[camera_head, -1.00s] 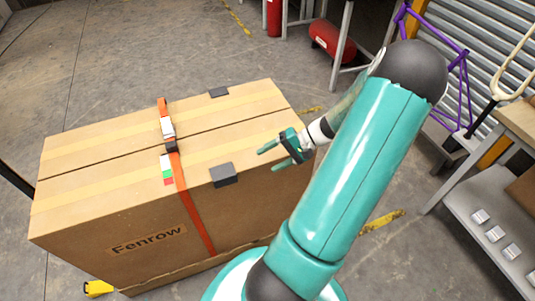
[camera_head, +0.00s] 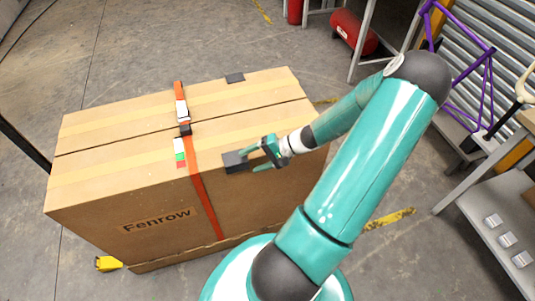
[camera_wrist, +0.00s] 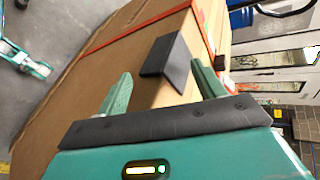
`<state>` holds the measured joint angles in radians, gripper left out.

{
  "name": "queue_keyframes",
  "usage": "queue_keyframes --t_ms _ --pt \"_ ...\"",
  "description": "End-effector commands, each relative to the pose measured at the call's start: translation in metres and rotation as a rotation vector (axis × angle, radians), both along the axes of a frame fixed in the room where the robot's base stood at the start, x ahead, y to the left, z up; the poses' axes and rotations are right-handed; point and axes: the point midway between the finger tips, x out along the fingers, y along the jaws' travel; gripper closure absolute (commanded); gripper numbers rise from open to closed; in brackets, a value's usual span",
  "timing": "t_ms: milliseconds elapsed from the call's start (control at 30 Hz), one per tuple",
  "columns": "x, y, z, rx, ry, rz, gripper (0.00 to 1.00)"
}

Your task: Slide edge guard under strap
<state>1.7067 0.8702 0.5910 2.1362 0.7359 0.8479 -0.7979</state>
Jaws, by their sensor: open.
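A large cardboard box (camera_head: 95,185) marked Fenrow has an orange strap (camera_head: 204,200) running over its top and down its front. A dark edge guard (camera_head: 233,161) sits on the front top edge, just right of the strap. My gripper (camera_head: 257,158) is beside the guard's right side with its fingers pointing toward it. In the wrist view, the open fingers (camera_wrist: 165,88) lie either side of the line to the edge guard (camera_wrist: 167,66), which is just beyond them. I cannot tell whether they touch it. The strap (camera_wrist: 130,27) passes beyond the guard.
A buckle (camera_head: 182,112) is on the strap. A workbench (camera_head: 490,190) and purple frame (camera_head: 470,85) stand at right.

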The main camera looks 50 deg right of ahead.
Motion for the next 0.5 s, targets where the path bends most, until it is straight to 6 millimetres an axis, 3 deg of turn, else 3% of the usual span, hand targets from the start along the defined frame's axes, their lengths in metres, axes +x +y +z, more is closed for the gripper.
queue_keyframes --t_ms 467,500 --pt "0.0112 0.0103 -0.0086 -0.001 0.001 0.000 0.31" --pt "0.0112 0.0103 -0.0086 -0.001 0.001 0.000 0.39"
